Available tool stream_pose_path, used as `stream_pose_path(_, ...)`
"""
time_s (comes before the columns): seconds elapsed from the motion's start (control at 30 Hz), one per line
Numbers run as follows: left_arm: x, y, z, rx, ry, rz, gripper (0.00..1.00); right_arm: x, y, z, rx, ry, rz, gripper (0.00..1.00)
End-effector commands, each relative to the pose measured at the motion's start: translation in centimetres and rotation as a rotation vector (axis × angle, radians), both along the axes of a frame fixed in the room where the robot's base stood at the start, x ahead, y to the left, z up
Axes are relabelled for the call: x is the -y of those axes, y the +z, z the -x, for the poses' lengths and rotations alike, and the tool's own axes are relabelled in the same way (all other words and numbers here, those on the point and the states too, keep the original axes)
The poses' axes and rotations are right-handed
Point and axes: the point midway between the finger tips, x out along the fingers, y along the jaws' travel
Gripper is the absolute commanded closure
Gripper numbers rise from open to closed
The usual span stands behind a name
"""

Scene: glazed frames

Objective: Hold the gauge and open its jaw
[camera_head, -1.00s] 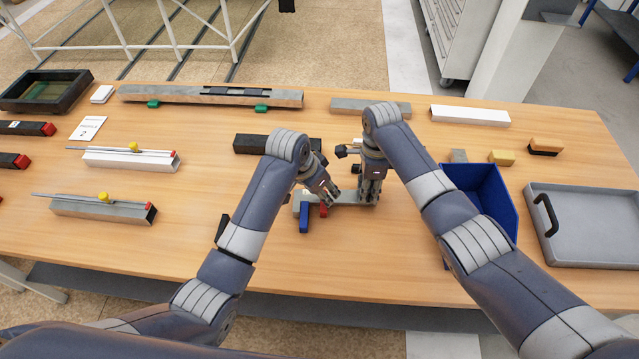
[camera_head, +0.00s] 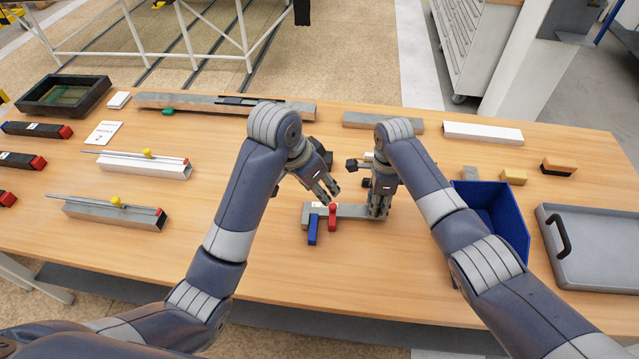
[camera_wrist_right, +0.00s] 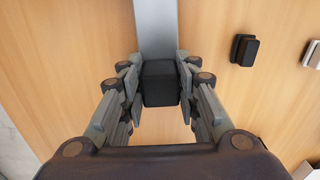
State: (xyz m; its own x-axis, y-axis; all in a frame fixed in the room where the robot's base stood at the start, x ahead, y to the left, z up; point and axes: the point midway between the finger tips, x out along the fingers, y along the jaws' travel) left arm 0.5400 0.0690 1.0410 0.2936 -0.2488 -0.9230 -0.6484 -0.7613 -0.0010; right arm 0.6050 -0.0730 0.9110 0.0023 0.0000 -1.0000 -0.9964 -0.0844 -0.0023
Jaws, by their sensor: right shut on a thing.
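The gauge is a grey bar (camera_head: 350,211) lying on the table in the head view, with a blue jaw (camera_head: 312,230) and a red jaw (camera_head: 332,217) pointing toward me at its left end. A small gap shows between the two jaws. My right gripper (camera_head: 379,212) is shut on the bar's right end. In the right wrist view its fingers (camera_wrist_right: 160,92) flank a dark block at the end of the grey bar (camera_wrist_right: 156,30). My left gripper (camera_head: 329,195) is just above the red jaw, its fingers a little apart, holding nothing visible.
A blue bin (camera_head: 505,212) stands close to the right of my right arm, and a grey tray (camera_head: 610,240) lies beyond it. Dark parts (camera_head: 352,164) lie behind the gauge. Two more bars with rods (camera_head: 115,212) lie at left. The table in front of the gauge is clear.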

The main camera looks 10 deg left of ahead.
Motion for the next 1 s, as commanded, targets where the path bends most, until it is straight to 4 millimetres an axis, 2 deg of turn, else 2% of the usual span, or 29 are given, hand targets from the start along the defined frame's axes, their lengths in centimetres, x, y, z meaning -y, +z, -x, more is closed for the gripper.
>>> stream_pose_path(0.1, 0.0, -0.1, 0.0, 0.000, 0.000, 0.000, 0.63, -0.2, -0.4, 0.4, -0.009, 0.001, -0.005, 1.00)
stream_pose_path(0.13, 0.0, -0.1, 0.0, 0.000, 0.000, 0.000, 0.63, -0.2, -0.4, 0.4, -0.009, 0.001, -0.005, 0.68)
stream_pose_path(0.23, 0.0, -0.1, 0.0, 0.000, 0.000, 0.000, 0.63, -0.2, -0.4, 0.3, -0.008, 0.001, -0.004, 0.47)
stream_pose_path(0.53, 0.0, 0.0, 0.0, 0.000, 0.000, 0.000, 0.63, 0.0, -0.1, 0.1, -0.003, 0.000, -0.001, 0.47)
stream_pose_path(0.67, 0.0, 0.0, 0.0, 0.000, 0.000, 0.000, 0.63, -0.1, 0.6, 0.0, -0.001, 0.001, -0.002, 0.47)
stream_pose_path(0.77, 0.0, 0.0, 0.0, 0.000, 0.000, 0.000, 0.63, -0.1, 2.1, 0.0, 0.001, 0.001, -0.003, 0.47)
stream_pose_path(1.0, 0.0, 0.0, 0.0, 0.000, 0.000, 0.000, 0.63, -0.2, 7.3, -0.1, 0.001, 0.002, -0.003, 0.47)
